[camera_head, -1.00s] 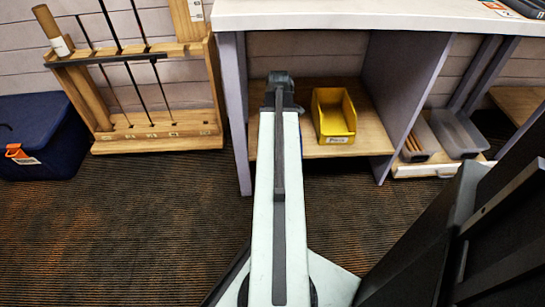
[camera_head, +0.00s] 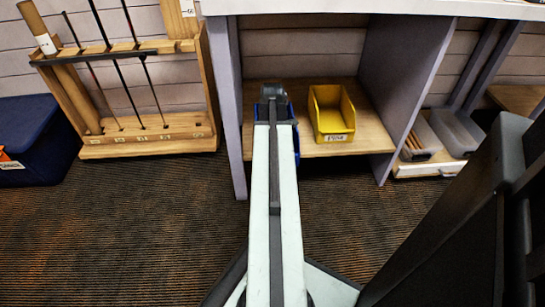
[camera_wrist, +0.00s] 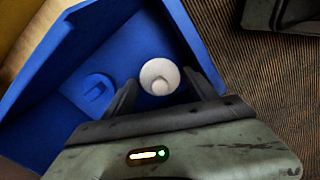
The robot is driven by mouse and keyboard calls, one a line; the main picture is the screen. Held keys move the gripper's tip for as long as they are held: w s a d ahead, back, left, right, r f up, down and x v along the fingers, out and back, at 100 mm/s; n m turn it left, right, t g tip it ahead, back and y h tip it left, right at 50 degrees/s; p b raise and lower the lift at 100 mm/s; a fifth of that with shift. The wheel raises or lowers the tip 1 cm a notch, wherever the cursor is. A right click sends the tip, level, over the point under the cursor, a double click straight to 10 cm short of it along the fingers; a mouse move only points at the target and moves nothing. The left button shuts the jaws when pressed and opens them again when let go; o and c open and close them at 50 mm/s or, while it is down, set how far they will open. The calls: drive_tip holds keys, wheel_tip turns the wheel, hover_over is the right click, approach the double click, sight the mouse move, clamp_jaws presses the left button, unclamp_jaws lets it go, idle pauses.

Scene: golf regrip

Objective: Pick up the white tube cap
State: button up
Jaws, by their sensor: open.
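The white tube cap (camera_wrist: 160,77) shows in the wrist view as a round white piece with a small knob. It lies inside a blue bin (camera_wrist: 85,58). My gripper (camera_wrist: 165,85) is open, with one dark finger on each side of the cap. I cannot tell whether the fingers touch it. In the head view the blue bin (camera_head: 297,142) shows only in part on the shelf behind my arm. The cap and the fingers are hidden there.
A yellow bin (camera_head: 331,114) stands on the wooden shelf (camera_head: 372,128) right of the blue bin. Purple-grey uprights (camera_head: 402,95) bound the shelf, under a white counter (camera_head: 330,7). A wooden club rack (camera_head: 150,140) stands at the left.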

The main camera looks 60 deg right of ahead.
drive_tip(key=c, duration=0.7)
drive_tip(key=shift+c, duration=0.2)
wheel_tip(320, 180, up, 10)
drive_tip(key=p, duration=1)
drive_tip(key=shift+r, duration=0.2)
drive_tip(key=shift+f, duration=0.1)
